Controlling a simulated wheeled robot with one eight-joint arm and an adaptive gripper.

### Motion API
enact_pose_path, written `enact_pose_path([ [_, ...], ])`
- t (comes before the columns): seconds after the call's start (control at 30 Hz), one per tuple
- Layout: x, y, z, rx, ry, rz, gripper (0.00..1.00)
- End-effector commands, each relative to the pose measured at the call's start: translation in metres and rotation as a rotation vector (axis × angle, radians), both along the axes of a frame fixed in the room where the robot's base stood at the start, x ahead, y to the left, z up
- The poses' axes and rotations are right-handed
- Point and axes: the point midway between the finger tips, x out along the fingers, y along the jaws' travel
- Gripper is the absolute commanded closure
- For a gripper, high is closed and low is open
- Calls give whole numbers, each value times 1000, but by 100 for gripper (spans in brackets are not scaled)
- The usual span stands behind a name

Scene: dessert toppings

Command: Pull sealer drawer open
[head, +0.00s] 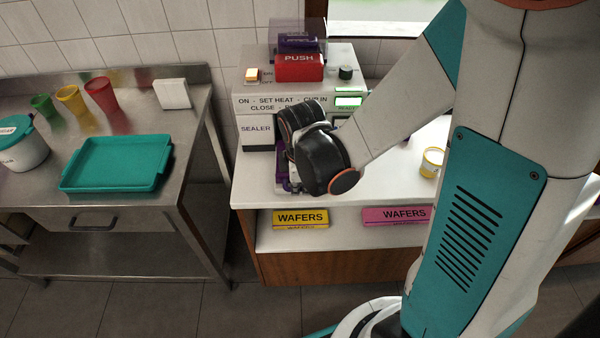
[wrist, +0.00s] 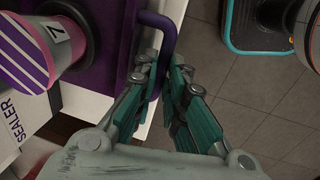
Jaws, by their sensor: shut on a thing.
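The sealer (head: 300,85) is a pale machine on the white counter, with a red PUSH plate on top and a SEALER label on its front. Its purple drawer (head: 281,178) shows in part at the front, mostly hidden behind my wrist. In the wrist view, the drawer's purple front (wrist: 122,50) carries a purple bar handle (wrist: 163,35). My gripper (wrist: 161,76) is shut on this handle, with one teal-padded finger on each side. How far out the drawer stands is hard to tell.
Yellow (head: 301,218) and pink (head: 397,215) WAFERS boxes lie on the shelf below the counter. A yellow-and-white cup (head: 432,162) stands to the right. A steel table (head: 120,210) with a teal tray (head: 115,186) stands at left. Open floor lies in front.

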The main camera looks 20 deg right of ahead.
Motion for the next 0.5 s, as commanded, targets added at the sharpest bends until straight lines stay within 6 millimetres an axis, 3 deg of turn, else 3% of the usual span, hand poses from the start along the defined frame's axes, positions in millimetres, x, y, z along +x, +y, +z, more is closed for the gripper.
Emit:
enact_pose_path([
  [0.2,-13,5,0,0,0,0,100],
  [0.5,-15,5,0,0,0,0,100],
])
